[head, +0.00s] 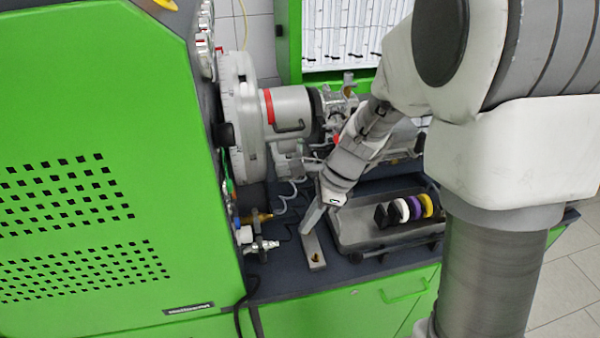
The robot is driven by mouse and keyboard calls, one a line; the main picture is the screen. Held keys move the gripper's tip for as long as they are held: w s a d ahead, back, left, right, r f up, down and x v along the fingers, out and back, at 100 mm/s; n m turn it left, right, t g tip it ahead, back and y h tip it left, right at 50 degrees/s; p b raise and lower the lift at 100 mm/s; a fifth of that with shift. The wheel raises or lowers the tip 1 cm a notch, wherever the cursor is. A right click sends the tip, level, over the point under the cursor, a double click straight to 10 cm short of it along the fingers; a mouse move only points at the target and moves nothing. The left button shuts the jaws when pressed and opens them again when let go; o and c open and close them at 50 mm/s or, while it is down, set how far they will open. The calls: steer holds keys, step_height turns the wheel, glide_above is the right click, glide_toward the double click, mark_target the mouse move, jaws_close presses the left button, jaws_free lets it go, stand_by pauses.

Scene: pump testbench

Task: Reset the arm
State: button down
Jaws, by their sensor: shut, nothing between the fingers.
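My arm (365,140) reaches down from the upper right over the bench. My gripper (314,217) is at its end, pointing down and to the left. Its fingers are shut with nothing held. The fingertips are just above or beside a small grey metal block (314,252) with a brass-coloured spot near its front end. I cannot tell whether they touch it.
A grey tray (352,240) with black, white, purple and yellow rings (408,209) lies right of the gripper. The pump unit (290,110) stands behind. A green machine cabinet (100,180) fills the left. Fittings (262,246) and cables lie left of the block.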

steer(key=s+d+r+n+t+h, duration=0.2)
steer(key=s+d+r+n, duration=0.3)
steer(key=s+r+n, duration=0.2)
steer(key=s+d+r+n+t+h, duration=0.2)
steer(key=s+d+r+n+t, duration=0.1)
steer(key=s+d+r+n, duration=0.3)
step_height(320, 180, up, 4)
steer(key=s+n, duration=0.2)
steer(key=n, duration=0.2)
steer(key=shift+d+n+t, duration=0.15)
steer(key=shift+n+t, duration=0.15)
steer(key=shift+n, duration=0.1)
steer(key=shift+r, duration=0.1)
